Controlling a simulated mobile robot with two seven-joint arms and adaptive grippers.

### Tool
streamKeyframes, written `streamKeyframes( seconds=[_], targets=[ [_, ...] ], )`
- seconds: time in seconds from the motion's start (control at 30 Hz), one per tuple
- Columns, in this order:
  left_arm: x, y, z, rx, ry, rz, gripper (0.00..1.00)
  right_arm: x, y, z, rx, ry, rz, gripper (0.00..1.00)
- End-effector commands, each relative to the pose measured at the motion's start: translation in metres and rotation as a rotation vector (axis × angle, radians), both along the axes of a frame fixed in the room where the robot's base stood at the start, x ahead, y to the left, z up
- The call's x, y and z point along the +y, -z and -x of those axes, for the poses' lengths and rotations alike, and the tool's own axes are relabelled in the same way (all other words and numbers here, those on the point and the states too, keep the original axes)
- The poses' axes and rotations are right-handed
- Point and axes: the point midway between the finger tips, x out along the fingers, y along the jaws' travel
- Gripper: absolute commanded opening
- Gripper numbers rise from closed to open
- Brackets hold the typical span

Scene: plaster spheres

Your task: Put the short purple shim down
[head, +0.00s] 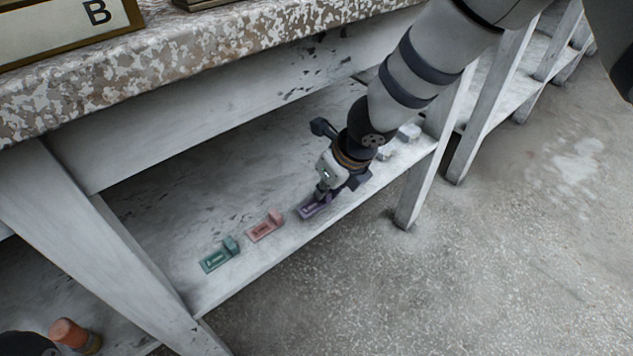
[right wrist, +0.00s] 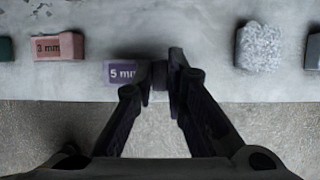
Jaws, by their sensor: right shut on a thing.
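The short purple shim (head: 310,208) is at the front of the low shelf, to the right of the pink shim. Its "5 mm" face (right wrist: 122,72) shows in the right wrist view, left of my fingers. My right gripper (head: 320,194) is shut on its raised end, which shows dark between the fingertips (right wrist: 160,75). The fingers hide part of that end. The shim is at or very close to the shelf surface; I cannot tell if it touches. My left gripper is not in view.
The pink shim (head: 265,225) and green shim (head: 220,254) lie in a row on the shelf (head: 200,205). Pale rough blocks (head: 408,132) stand to the right. A shelf leg (head: 415,190) and the tabletop (head: 200,45) bound the space. The shelf's front edge is close.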

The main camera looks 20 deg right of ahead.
Motion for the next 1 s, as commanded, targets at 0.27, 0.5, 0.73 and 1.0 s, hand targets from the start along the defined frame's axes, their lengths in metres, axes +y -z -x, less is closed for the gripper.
streamKeyframes(
  seconds=[0.27, 0.5, 0.73, 1.0],
  targets=[
    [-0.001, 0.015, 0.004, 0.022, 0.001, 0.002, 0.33, 0.010, 0.018, -0.028, 0.004, -0.001, 0.002, 0.00],
    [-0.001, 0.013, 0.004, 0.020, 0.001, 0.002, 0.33, 0.010, 0.016, -0.028, 0.000, 0.000, 0.000, 0.00],
    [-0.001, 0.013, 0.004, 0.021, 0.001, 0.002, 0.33, 0.010, 0.017, -0.028, 0.000, 0.001, 0.000, 0.33],
    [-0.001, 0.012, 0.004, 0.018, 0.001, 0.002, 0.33, 0.010, 0.012, -0.027, -0.001, 0.000, 0.001, 0.33]
  ],
)
